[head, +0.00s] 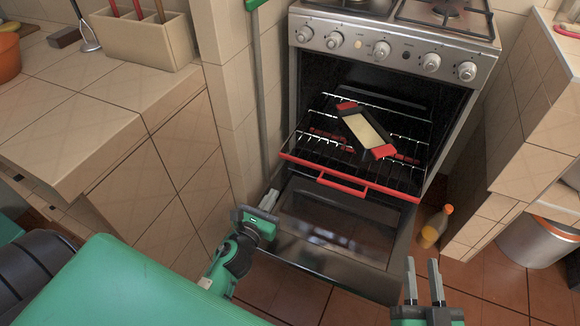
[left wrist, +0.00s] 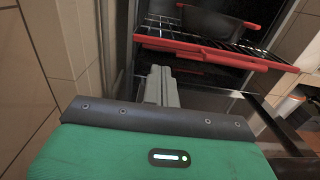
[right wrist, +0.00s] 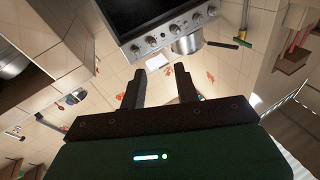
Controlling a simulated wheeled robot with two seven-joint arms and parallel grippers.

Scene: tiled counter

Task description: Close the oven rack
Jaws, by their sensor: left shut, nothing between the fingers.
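The oven rack (head: 310,162) is a wire rack with a red front bar and handle. It sticks out of the oven (head: 380,78), above the lowered oven door (head: 335,230). A tray with red ends (head: 367,130) lies on the rack. My left gripper (head: 268,200) is shut and empty, near the door's left side and below the rack's left front corner. In the left wrist view the closed fingers (left wrist: 160,72) are near the rack's red bar (left wrist: 210,50), with no clear contact. My right gripper (head: 422,268) is open and empty, right of the door; its parted fingers show in the right wrist view (right wrist: 159,88).
A tiled cabinet (head: 150,180) stands left of the oven, and a tiled block (head: 530,150) stands at the right. A bottle (head: 434,228) is on the floor right of the door, near a metal bin (head: 535,242).

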